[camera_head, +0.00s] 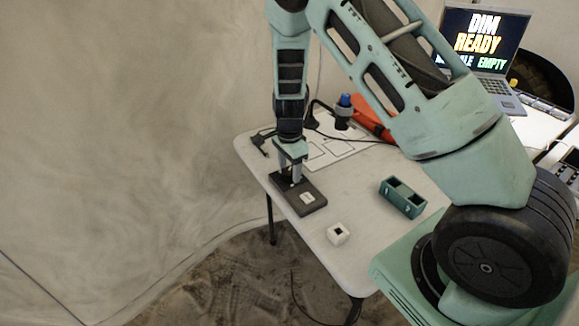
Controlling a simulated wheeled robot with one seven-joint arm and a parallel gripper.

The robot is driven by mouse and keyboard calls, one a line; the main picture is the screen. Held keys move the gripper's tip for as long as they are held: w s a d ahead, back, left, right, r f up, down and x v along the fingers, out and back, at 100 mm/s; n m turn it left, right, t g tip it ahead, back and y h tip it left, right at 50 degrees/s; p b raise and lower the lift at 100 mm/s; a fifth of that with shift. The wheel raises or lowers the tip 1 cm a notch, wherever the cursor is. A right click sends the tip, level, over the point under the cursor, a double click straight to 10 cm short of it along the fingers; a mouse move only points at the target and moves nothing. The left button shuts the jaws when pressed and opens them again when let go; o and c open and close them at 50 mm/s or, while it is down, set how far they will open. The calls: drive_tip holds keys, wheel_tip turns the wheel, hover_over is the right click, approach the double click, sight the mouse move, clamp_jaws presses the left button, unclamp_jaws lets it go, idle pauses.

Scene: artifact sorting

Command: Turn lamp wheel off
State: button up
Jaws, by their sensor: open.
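A dark flat box (312,205) with a white square label lies near the left edge of the white table. My gripper (290,179) points down at the far end of this box, with its fingers open and their tips at or just above its top. A small pale detail shows between the fingertips, but I cannot tell whether it is the lamp wheel. My fingers partly hide that end of the box. A black lamp-like item (342,122) with a blue top stands further back, and I cannot tell whether it is lit.
A green two-compartment holder (403,197) and a small white cube (338,234) with a dark opening stand on the table (357,195). A marked white sheet (340,150) and an orange object (372,119) lie behind. A laptop (484,42) reads "DIM READY" and "EMPTY".

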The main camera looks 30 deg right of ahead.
drive_tip(key=c, duration=1)
drive_tip(key=shift+n, duration=0.3)
drive_tip(key=n, duration=0.6)
drive_tip(key=shift+w, duration=0.1)
drive_tip(key=n, duration=0.7)
drive_tip(key=shift+w, duration=0.1)
drive_tip(key=shift+n, duration=0.3)
drive_tip(key=o, duration=1)
drive_tip(key=shift+a, duration=0.1)
